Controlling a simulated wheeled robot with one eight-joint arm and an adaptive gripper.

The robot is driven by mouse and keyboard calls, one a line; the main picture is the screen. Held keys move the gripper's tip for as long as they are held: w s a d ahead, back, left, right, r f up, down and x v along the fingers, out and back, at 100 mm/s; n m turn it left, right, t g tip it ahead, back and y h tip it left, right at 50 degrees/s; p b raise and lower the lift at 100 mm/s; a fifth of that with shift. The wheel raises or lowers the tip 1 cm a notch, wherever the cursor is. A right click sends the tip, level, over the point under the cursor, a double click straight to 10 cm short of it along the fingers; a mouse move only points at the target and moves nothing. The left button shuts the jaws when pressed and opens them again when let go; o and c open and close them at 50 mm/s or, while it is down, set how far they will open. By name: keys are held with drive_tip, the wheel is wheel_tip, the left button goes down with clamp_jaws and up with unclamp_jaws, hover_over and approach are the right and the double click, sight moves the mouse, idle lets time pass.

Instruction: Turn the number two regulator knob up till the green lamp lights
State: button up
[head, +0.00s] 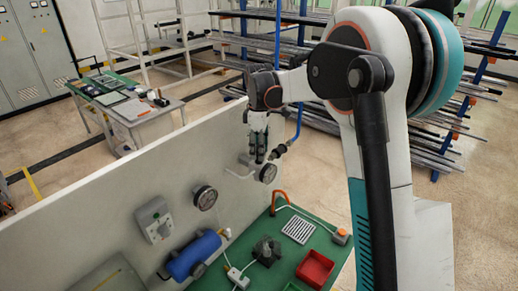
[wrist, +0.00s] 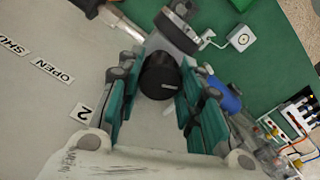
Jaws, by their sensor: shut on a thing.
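A round black knob (wrist: 160,76) with a short white mark shows between my fingers in the wrist view. My gripper (wrist: 153,98) is shut on it, with a green-padded finger on each side. A white label with a "2" (wrist: 82,112) is on the panel beside the knob. In the head view my gripper (head: 259,155) points down at the panel's far end, and the knob is hard to make out there. A grey box (head: 155,219) with a small greenish face is mounted on the panel. I cannot tell whether it has a lit lamp.
Round gauges (head: 205,197) (head: 268,173) are on the panel (head: 110,195). A blue cylinder (head: 193,255) is at its foot. The green bench top (head: 225,283) holds a red tray (head: 315,268), a white grille (head: 298,230) and wiring. "OPEN" and "SHUT" labels (wrist: 52,71) are near the knob.

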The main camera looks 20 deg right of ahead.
drive_tip(key=m+b, duration=0.3)
drive_tip(key=m, duration=0.2)
drive_tip(key=shift+f+m, duration=0.1)
drive_tip(key=shift+m, duration=0.2)
drive_tip(key=m+b, duration=0.2)
drive_tip(key=m, duration=0.3)
drive_tip(key=shift+b, duration=0.3)
drive_tip(key=m+b, duration=0.1)
drive_tip(key=m, duration=0.4)
drive_tip(key=shift+m, duration=0.4)
drive_tip(key=m+b, duration=0.1)
drive_tip(key=m, duration=0.4)
drive_tip(key=shift+m, duration=0.4)
drive_tip(key=o, duration=1.1)
drive_tip(key=shift+r, duration=0.2)
